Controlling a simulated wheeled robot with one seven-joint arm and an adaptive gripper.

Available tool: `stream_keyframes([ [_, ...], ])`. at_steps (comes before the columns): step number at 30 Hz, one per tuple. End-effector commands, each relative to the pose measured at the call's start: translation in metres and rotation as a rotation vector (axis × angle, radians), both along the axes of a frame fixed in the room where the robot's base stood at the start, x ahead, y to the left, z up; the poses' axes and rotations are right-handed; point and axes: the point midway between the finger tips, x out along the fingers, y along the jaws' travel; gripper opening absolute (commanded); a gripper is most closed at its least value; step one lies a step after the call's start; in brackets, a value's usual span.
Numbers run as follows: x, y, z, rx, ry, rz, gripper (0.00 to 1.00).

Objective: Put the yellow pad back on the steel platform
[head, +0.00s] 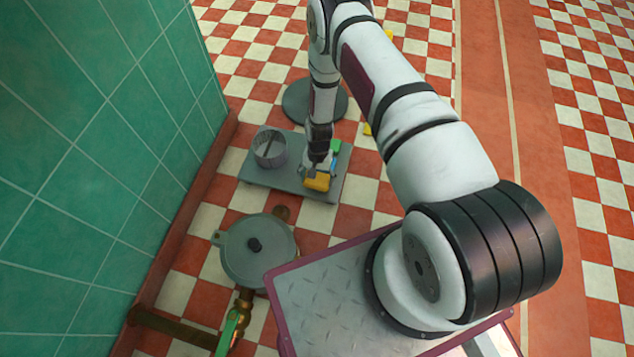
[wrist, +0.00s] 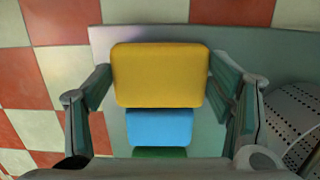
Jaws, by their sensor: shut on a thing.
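The yellow pad (head: 317,181) is between the fingers of my gripper (head: 313,170), over the front right part of the grey steel platform (head: 258,184). In the wrist view, the yellow pad (wrist: 158,75) lies flat and square between the two fingertips of my gripper (wrist: 160,78), which is shut on it. The platform (wrist: 265,50) shows below and around the pad. I cannot tell whether the pad touches it. A blue pad (wrist: 158,127) and a green pad (wrist: 159,153) line up beside the yellow one.
A perforated metal basket (head: 270,148) stands at the platform's left; it also shows in the wrist view (wrist: 295,125). A lidded grey vessel (head: 258,255) and a green-handled valve (head: 232,330) are in front. A green tiled wall (head: 100,150) bounds the left.

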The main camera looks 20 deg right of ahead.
Motion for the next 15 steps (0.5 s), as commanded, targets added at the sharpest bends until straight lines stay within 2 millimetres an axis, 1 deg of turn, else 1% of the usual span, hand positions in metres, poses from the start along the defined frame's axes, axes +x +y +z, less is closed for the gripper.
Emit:
stream_keyframes([
  [1,-0.001,0.0,-0.01,0.001,0.001,0.0,0.44],
  [3,0.0,0.0,-0.019,0.0,0.0,-0.001,0.44],
  [5,0.0,0.0,-0.023,0.001,-0.001,-0.001,0.44],
  [15,0.0,0.0,-0.024,0.0,0.0,-0.001,0.44],
])
